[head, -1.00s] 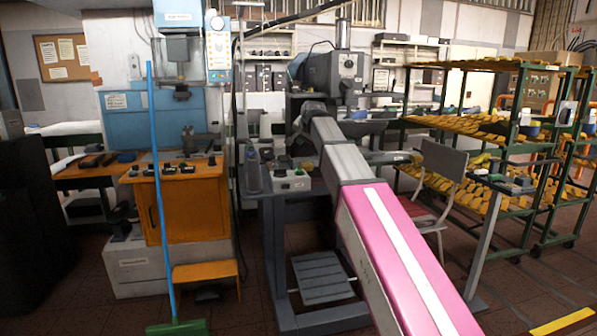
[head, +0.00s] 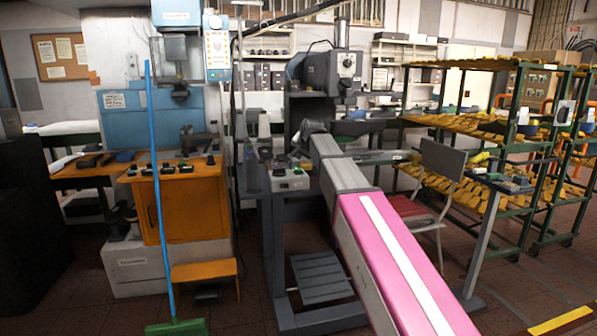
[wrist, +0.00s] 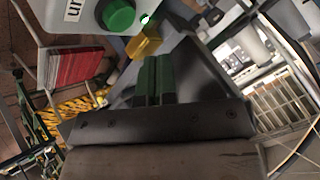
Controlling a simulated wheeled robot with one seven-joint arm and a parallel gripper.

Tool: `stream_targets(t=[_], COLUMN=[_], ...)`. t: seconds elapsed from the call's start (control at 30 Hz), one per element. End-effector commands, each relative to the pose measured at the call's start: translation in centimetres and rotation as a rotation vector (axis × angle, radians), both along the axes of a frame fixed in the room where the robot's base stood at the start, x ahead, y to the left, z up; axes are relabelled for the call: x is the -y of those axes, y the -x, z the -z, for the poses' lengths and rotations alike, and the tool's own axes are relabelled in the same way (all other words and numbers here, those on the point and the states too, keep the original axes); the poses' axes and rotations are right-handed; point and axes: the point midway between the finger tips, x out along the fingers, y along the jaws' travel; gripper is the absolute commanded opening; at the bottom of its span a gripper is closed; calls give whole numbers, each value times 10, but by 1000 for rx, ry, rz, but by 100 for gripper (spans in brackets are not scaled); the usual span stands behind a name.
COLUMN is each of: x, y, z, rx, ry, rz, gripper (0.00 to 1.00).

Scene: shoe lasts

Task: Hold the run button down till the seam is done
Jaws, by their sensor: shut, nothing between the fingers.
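The grey control box (head: 288,181) stands on the machine's bench, with small buttons on top. In the wrist view a corner of a pale box (wrist: 70,18) with a partly cut-off label ending in "un" carries a round green button (wrist: 118,15). A small lit greenish spot shows beside that button. My gripper (wrist: 154,68) has its two green fingers side by side, shut and empty. In the picture the fingers lie below the green button, with a gap between. In the head view my gripper is dark and hard to make out near the box. The seam is not visible.
A small yellow block (wrist: 145,42) shows just beyond my fingertips. The dark grey machine (head: 335,75) rises behind the box. A chair (head: 440,165) and racks of yellow lasts (head: 480,125) stand at right. An orange cabinet (head: 185,210) and blue-handled broom (head: 158,200) stand at left.

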Motion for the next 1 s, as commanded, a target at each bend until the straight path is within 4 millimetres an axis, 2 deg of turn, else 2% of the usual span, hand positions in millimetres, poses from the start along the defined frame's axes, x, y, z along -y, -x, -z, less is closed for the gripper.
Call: stream_targets(t=[0.1,0.3,1.0], x=[0,0,0], y=[0,0,0], z=[13,22,24], rx=[-2,0,-1], ry=[0,0,0], rz=[-1,0,-1], gripper=[0,0,0])
